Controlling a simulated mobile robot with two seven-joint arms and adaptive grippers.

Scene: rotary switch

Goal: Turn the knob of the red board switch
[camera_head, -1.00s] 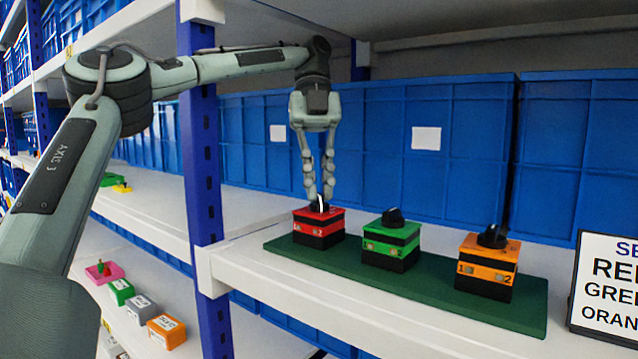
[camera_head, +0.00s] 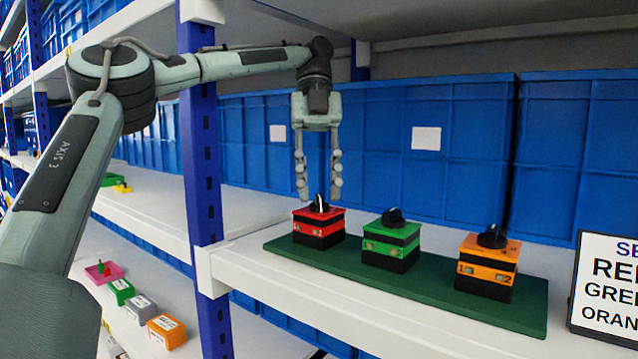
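The red board switch (camera_head: 319,228) is a red and black box with a black knob (camera_head: 319,204) on top. It stands at the left end of a dark green base plate (camera_head: 440,289) on the shelf. My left gripper (camera_head: 319,192) points down over it, with its fingers spread apart on the left and right of the knob. The fingertips are near the knob's height; I cannot tell whether they touch it. The knob shows between the fingers, and the gripper is empty. My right gripper is not in view.
A green switch (camera_head: 391,244) and an orange switch (camera_head: 487,266) stand to the right on the same plate. A text sign (camera_head: 606,285) is at the far right. Blue bins (camera_head: 440,160) line the back. A blue post (camera_head: 204,150) is left of the gripper.

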